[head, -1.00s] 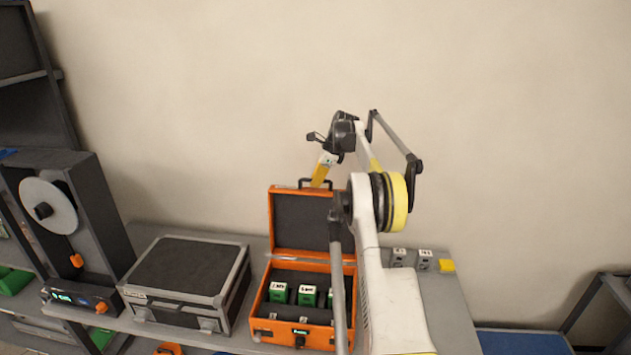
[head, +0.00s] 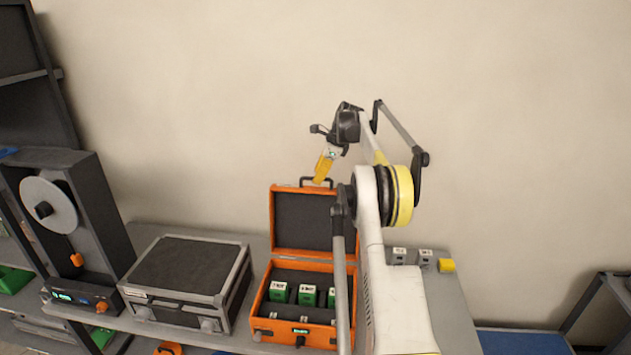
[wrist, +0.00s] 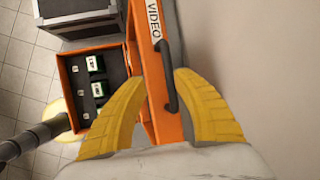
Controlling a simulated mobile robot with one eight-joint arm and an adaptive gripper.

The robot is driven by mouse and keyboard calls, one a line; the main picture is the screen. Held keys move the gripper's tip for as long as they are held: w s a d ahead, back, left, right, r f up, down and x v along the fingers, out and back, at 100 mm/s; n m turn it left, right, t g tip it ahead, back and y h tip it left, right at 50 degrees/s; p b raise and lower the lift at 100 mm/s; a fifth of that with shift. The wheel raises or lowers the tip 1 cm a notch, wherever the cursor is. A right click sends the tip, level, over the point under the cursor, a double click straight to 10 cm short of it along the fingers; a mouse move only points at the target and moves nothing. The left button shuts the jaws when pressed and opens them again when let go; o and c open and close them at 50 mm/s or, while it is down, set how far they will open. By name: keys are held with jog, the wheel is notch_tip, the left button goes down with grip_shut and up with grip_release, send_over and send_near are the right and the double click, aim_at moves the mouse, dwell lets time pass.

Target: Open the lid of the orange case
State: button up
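The orange case (head: 262,329) stands on the grey bench with its lid (head: 273,222) raised upright. Its dark lining faces me in the head view. Several green blocks with white labels (head: 278,292) sit in the dark insert. My gripper (head: 322,168) is above the lid's top edge, near the dark handle (head: 309,181). In the wrist view my gripper (wrist: 158,95) has its yellow fingers spread wide, with nothing held between them. The lid's outer edge with a VIDEO label (wrist: 154,22) and the handle (wrist: 167,90) lie beyond and between the fingers.
A closed grey-black case (head: 188,268) stands left of the orange case. A reel machine (head: 60,215) is at the far left. Small grey units (head: 424,258) and a yellow block (head: 446,265) lie to the right. The wall is behind; the space above the bench is free.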

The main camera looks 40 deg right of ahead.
jog(key=v, duration=0.9)
jog(key=s+a+r+n+b, duration=0.15)
jog(key=a+n+b, duration=0.65)
jog(key=a, duration=1.2)
jog(key=s+a+f+n+h+b, duration=0.1)
jog(key=s+a+f+n+b, duration=0.2)
jog(key=a, duration=0.4)
jog(key=s+a+n+b, duration=0.2)
jog(key=s+a+n, duration=0.15)
jog(key=a, duration=0.25)
jog(key=s+a+f+n+t+b, duration=0.1)
jog(key=s+a+f+n+b, duration=0.3)
jog(key=s+f, duration=0.8)
jog(key=s+a+f+n+t+b, duration=0.1)
jog(key=s+a+f+n+b, duration=0.4)
jog(key=s+a+f+n, duration=0.4)
jog(key=s+a+f, duration=0.2)
jog(key=s+a, duration=0.1)
jog(key=a, duration=0.1)
jog(key=shift+f, duration=0.4)
jog(key=shift+s+d, duration=0.1)
